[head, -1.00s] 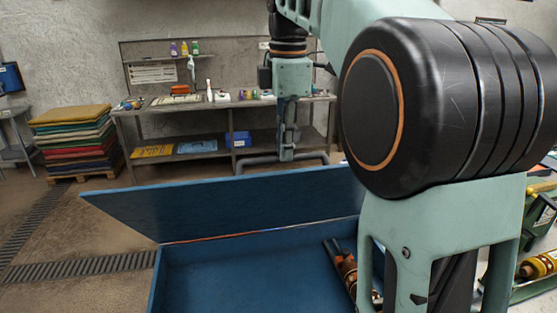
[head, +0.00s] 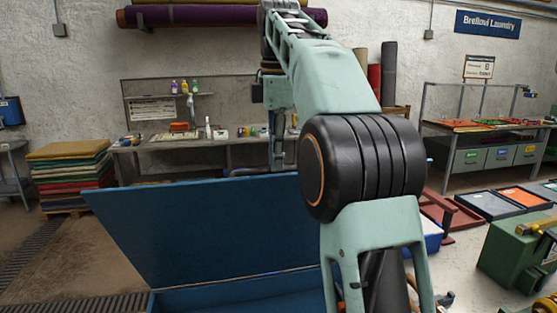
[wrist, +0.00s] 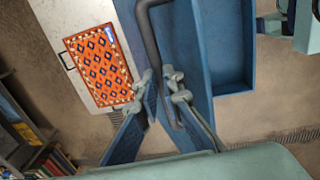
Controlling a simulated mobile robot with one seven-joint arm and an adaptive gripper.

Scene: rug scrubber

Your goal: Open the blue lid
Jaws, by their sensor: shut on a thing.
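The blue lid (head: 200,232) stands raised and tilted along the far edge of a blue box (head: 215,300) in the head view. The box's inside is mostly out of frame. In the wrist view the lid (wrist: 198,70) runs as a blue panel beside the dark bar handle (wrist: 152,40). My gripper (wrist: 163,82) is shut on this handle, with one finger on each side of it. In the head view my gripper is mostly hidden behind the lid's top edge; the handle (head: 250,171) barely shows there.
A workbench (head: 215,141) with bottles stands behind the lid. Stacked rugs (head: 70,165) lie at left, a green machine (head: 515,250) at right. An orange patterned rug (wrist: 98,65) lies on a pale surface. Floor is open at left.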

